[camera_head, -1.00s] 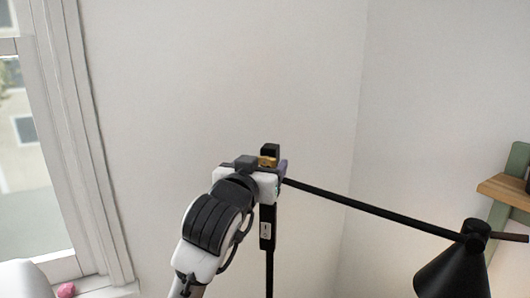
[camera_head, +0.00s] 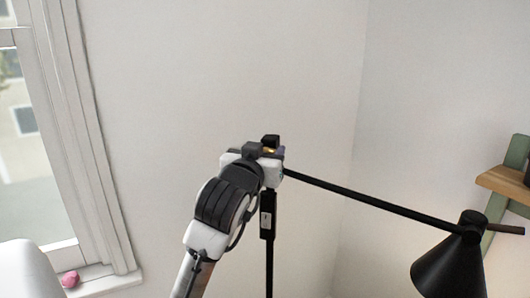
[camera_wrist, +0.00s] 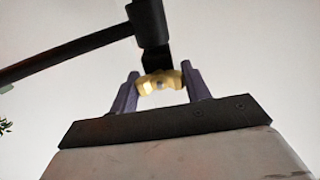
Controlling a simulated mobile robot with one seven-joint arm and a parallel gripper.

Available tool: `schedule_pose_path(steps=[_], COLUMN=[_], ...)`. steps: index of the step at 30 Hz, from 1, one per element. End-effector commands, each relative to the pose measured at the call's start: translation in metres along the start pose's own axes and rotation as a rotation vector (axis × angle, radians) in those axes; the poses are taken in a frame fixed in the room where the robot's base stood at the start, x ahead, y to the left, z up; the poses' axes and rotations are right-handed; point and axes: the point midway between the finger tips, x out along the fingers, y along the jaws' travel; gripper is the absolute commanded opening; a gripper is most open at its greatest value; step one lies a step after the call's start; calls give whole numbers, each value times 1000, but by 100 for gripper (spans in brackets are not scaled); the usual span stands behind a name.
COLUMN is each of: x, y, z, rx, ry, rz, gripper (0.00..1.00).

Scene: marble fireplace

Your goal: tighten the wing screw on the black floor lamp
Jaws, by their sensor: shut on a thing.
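The black floor lamp's upright pole (camera_head: 269,262) rises in the middle of the head view. Its arm (camera_head: 370,203) slopes down to the right to a black cone shade (camera_head: 450,266). The brass wing screw (camera_wrist: 160,82) sits at the lamp's joint (camera_wrist: 157,58) in the wrist view. My gripper (camera_wrist: 160,86) has one purple-grey finger on each side of the screw and is shut on it. In the head view my gripper (camera_head: 270,152) is at the pole's top and hides most of the screw.
A window (camera_head: 35,140) with a white sill is at the left, with a pink object (camera_head: 69,279) on the sill. A green and wood shelf (camera_head: 505,184) stands at the right edge, near the lamp shade. Bare wall is behind the lamp.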

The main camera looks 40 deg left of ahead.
Motion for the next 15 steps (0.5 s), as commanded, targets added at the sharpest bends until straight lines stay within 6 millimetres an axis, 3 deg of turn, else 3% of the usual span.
schedule_pose_path(steps=[15], x=[0], y=[1], z=[0], rx=[260], ry=[2], rz=[0], gripper=[24])
